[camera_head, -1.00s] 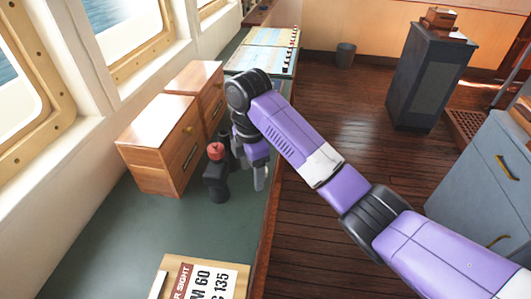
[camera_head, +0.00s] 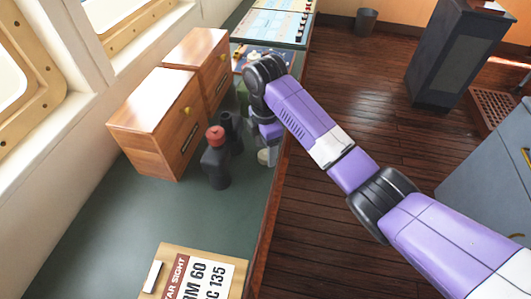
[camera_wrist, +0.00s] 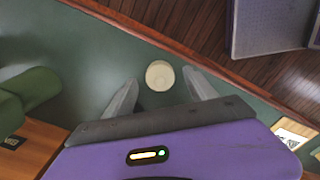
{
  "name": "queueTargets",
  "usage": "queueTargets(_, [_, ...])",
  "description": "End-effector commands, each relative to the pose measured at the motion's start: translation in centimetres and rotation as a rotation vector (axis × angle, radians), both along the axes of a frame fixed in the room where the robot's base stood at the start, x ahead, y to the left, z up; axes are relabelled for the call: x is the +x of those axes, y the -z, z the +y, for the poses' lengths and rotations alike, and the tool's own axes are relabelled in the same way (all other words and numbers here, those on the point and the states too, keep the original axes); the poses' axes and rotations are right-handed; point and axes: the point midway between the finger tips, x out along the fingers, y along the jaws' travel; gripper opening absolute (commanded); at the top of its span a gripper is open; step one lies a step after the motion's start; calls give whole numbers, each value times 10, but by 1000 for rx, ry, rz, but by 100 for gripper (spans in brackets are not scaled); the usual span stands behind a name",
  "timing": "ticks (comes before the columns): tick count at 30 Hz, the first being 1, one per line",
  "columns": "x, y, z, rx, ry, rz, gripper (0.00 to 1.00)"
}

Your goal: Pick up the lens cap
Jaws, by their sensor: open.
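A round cream disc, which I take to be the lens cap (camera_wrist: 160,75), lies on the green desktop near its wooden edge. In the wrist view it sits between the tips of my gripper (camera_wrist: 160,77), whose two grey fingers are spread apart and empty. The fingers seem to be above the disc; I cannot tell how far. In the head view my gripper (camera_head: 265,142) hangs over the desk near its right edge. A pale patch under it seems to be the same disc, partly hidden by the gripper.
A dark bottle with a red top (camera_head: 215,158) stands on the desk left of my gripper. Wooden drawer boxes (camera_head: 152,125) stand behind it along the wall. A green rounded object (camera_wrist: 33,88) is at left in the wrist view. A printed board (camera_head: 200,273) lies at the front.

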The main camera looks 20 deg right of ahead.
Motion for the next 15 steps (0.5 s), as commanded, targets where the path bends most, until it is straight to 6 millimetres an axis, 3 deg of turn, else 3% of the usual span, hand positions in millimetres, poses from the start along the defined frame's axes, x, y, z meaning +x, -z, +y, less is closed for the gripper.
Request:
queueTargets(4, [0,14,0,-1,0,1,65])
queueTargets(11, [0,16,0,-1,-1,-2,65])
queueTargets(12, [0,16,0,-1,-1,-2,63])
queueTargets(15, [0,16,0,-1,-1,-2,44])
